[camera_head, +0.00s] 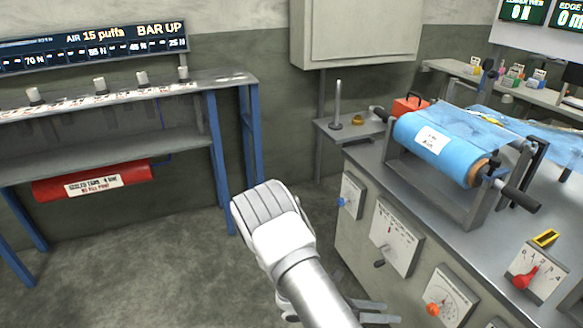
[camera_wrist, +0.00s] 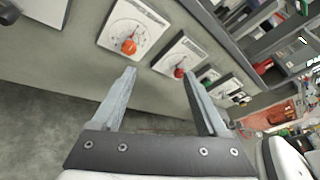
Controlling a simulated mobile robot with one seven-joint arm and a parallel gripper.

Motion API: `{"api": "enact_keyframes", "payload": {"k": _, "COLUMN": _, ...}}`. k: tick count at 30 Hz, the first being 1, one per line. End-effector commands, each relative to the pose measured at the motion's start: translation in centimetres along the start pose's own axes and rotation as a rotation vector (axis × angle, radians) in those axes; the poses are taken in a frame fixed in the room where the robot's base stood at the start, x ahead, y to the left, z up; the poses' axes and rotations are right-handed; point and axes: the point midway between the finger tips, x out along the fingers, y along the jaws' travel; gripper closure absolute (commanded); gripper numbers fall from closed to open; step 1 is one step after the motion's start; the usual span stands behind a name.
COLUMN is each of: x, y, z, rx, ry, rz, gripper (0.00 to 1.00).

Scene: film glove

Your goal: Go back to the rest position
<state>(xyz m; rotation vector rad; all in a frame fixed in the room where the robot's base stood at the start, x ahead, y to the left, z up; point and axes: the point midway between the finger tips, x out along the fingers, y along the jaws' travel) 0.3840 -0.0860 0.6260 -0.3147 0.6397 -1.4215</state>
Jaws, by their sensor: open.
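My gripper (camera_wrist: 162,85) is open and empty in the wrist view, its two grey fingers spread apart. Past the fingers is the front of a grey cabinet with dial plates, one with an orange knob (camera_wrist: 129,47) and one with a red knob (camera_wrist: 179,73). No finger visibly touches a knob. In the head view my white arm reaches up from the bottom centre, and part of my gripper (camera_head: 372,312) shows low beside the cabinet front, partly hidden by the arm.
The cabinet (camera_head: 350,229) with a blue film roll (camera_head: 440,143) on top stands close on the right. A blue-legged bench (camera_head: 110,150) with a red tank (camera_head: 92,181) below stands at the left. A small side table (camera_head: 345,128) is behind. Open floor (camera_head: 150,265) lies left.

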Motion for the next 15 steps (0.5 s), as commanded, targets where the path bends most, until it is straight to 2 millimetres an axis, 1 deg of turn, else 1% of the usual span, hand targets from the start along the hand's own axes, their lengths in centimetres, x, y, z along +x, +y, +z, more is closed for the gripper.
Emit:
{"api": "enact_keyframes", "payload": {"k": 1, "x": -0.6, "y": -0.7, "z": 1.1, "rx": 0.069, "ry": 0.052, "rz": -0.007, "gripper": 0.24}}
{"api": "enact_keyframes", "payload": {"k": 3, "x": -1.2, "y": -1.7, "z": 2.3, "rx": 0.156, "ry": 0.12, "rz": -0.019, "gripper": 0.24}}
{"api": "enact_keyframes", "payload": {"k": 11, "x": -3.5, "y": -5.6, "z": 6.2, "rx": 0.479, "ry": 0.363, "rz": -0.07, "gripper": 0.24}}
{"api": "enact_keyframes", "payload": {"k": 15, "x": -4.7, "y": -7.9, "z": 8.1, "rx": 0.649, "ry": 0.492, "rz": -0.1, "gripper": 0.24}}
